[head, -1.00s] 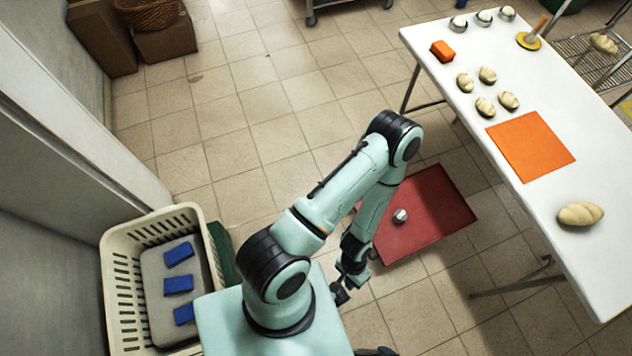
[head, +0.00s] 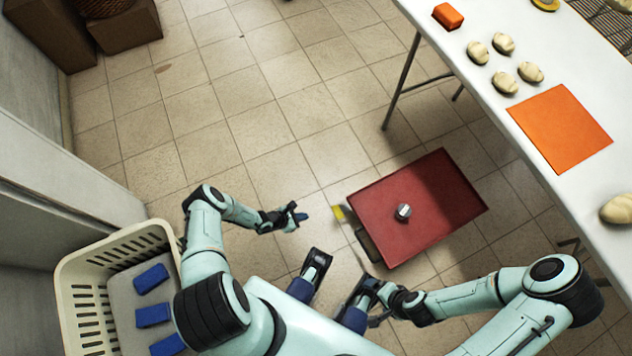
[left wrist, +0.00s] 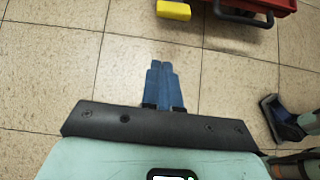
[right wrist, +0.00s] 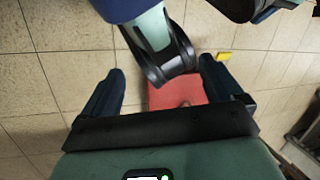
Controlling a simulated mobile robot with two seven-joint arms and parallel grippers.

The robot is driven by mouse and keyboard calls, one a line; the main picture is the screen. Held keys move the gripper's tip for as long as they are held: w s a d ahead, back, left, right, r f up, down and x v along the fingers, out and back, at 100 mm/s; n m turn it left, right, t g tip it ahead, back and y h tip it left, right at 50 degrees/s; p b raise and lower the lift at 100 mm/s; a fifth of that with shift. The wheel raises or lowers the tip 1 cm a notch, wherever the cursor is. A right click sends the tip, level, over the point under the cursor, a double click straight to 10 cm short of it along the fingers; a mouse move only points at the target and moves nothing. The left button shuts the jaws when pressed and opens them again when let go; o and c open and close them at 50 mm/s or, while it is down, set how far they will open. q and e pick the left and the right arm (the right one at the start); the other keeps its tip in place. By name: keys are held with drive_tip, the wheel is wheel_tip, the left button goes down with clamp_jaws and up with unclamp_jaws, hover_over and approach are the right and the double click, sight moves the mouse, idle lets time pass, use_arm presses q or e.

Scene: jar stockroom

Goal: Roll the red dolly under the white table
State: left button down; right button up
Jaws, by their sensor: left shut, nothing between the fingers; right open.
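The red dolly (head: 440,185) lies on the tiled floor in the head view, left of the white table (head: 470,62), with no part hidden by the tabletop.
A yellow block (head: 340,213) lies beside the dolly's left edge. A table leg (head: 401,82) stands beyond the dolly. A cream basket (head: 82,290) with blue blocks stands at the left. Parts of my own base lie between my grippers. The floor left of the table is mostly clear.

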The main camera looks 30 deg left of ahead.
use_arm(q)
drive_tip(key=w+d+f+b, duration=0.6)
drive_tip(key=w, duration=0.2)
drive_tip(key=shift+w+d+f, duration=0.2)
drive_tip(key=shift+d+f, duration=0.05)
drive_tip(key=shift+d, duration=0.15)
use_arm(e)
drive_tip(key=w+d+f+t+h, duration=0.1)
drive_tip(key=w+d+f+t, duration=0.2)
drive_tip(key=w+d+f, duration=0.2)
drive_tip(key=w+f, duration=0.2)
drive_tip(key=w, duration=0.2)
drive_tip(key=shift+w+m+h, duration=0.2)
drive_tip(key=shift+m+h, duration=0.1)
drive_tip(key=shift+m, duration=0.1)
